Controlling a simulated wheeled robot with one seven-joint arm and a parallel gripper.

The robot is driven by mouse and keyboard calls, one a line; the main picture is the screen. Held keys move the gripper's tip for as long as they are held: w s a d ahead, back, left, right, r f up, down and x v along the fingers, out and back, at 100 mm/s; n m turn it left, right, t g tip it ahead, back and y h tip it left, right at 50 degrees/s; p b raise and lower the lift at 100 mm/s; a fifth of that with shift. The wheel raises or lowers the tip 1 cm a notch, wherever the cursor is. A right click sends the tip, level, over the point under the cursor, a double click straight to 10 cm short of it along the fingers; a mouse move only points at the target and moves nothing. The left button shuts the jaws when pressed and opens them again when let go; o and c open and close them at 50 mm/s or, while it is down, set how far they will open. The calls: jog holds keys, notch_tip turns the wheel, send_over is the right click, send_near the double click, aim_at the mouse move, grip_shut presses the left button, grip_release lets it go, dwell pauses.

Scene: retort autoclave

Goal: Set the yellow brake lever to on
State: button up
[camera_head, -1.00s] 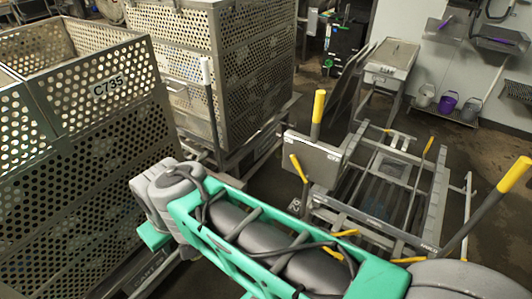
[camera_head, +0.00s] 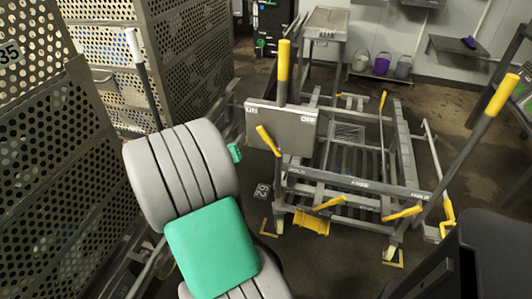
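A grey cart (camera_head: 362,187) stands right of centre. On its near left side is a grey plate (camera_head: 300,128) marked ON at its left end and OFF at its right. A short yellow lever (camera_head: 267,140) shows in front of the plate's lower left part, its top tilted left towards the ON side. A tall lever with a yellow grip (camera_head: 283,60) rises behind the plate. Which one is the brake lever I cannot tell for sure.
Perforated metal crates (camera_head: 55,160) fill the left side. Other yellow-gripped bars (camera_head: 498,95) stand on the right and yellow pedals (camera_head: 328,203) sit low on the cart. Buckets (camera_head: 381,64) stand by the back wall. Open floor lies right of the cart.

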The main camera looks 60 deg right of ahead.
aim_at(264, 137)
jog(key=s+d+f+h, duration=0.1)
jog(key=s+d, duration=0.1)
jog(key=s+d+f+h+b, duration=0.1)
jog(key=s+d, duration=0.1)
jog(key=s+d+f+n+h+b, duration=0.1)
jog(key=s+f, duration=0.1)
jog(key=shift+s+d+h, duration=0.2)
jog(key=shift+d+h, duration=0.1)
jog(key=shift+d, duration=0.1)
jog(key=d, duration=0.4)
jog(key=w+d+p, duration=0.1)
jog(key=d, duration=0.1)
jog(key=shift+d+r, duration=0.2)
jog(key=shift+d, duration=0.1)
jog(key=shift+w+d, duration=0.15)
jog(key=shift+d, duration=0.3)
grip_shut()
